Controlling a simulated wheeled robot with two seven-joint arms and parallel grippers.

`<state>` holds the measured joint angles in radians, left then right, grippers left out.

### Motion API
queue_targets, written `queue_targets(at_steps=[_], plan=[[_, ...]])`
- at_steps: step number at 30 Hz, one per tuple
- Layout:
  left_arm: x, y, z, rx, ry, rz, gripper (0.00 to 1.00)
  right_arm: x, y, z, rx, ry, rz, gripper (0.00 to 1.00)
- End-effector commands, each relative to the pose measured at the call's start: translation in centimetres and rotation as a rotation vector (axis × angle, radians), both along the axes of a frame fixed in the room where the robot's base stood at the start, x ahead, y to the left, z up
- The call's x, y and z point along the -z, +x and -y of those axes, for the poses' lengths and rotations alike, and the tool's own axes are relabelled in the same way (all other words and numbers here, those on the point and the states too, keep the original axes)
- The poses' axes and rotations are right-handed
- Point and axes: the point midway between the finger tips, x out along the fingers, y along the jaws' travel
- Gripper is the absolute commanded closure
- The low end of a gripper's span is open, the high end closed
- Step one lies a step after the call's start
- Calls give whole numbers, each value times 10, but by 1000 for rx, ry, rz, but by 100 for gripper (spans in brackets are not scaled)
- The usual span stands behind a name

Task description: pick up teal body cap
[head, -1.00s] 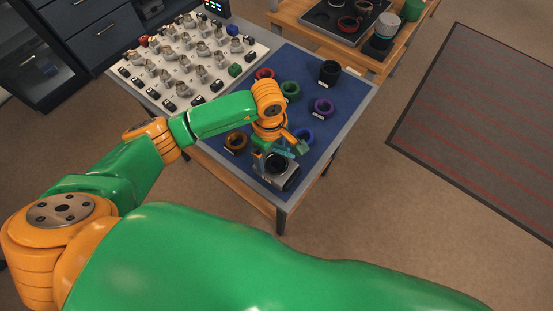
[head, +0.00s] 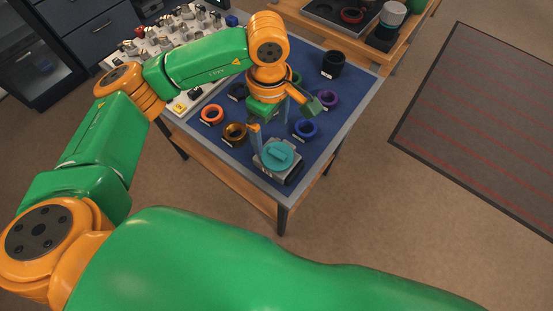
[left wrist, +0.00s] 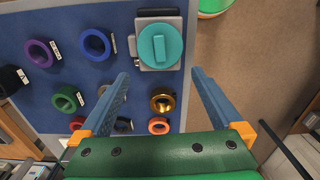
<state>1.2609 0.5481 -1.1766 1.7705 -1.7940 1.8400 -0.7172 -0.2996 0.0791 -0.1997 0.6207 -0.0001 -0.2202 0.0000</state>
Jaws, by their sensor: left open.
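The teal body cap (head: 278,155) is a round disc with a raised bar across it. It sits on the grey camera body (head: 267,173) at the near corner of the blue mat. In the left wrist view the cap (left wrist: 160,46) lies flat over the front of the camera body (left wrist: 143,22). My left gripper (head: 271,132) is open and empty, just above and beyond the cap. In the left wrist view its two fingers (left wrist: 160,78) are spread wide, and the cap lies past the tips, apart from them. My right gripper is not in view.
Several rings lie on the mat (head: 318,155), among them blue (head: 305,129), gold-brown (head: 235,133), orange (head: 212,114) and purple (head: 328,98). A black cylinder (head: 332,64) stands at the far right. A board with many small parts (head: 146,58) is at the left.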

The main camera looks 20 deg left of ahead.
Motion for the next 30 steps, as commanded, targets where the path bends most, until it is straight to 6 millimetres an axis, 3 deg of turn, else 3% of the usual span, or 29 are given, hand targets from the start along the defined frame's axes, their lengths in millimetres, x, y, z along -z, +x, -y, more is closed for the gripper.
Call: queue_targets(at_steps=[5,9,12,20,26,27,30], plan=[[16,-1,0,-14,0,-8,0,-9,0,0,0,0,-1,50],[42,0,-2,-13,1,-10,0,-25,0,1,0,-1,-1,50],[62,1,-2,-13,0,-6,0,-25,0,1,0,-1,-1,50],[71,2,-2,-11,0,-2,0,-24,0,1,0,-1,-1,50],[71,2,-2,-11,-1,-2,51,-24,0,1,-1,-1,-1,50],[71,2,-2,-11,-1,-2,57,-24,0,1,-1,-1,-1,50],[71,2,-2,-11,-1,-2,57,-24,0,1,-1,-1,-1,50]])
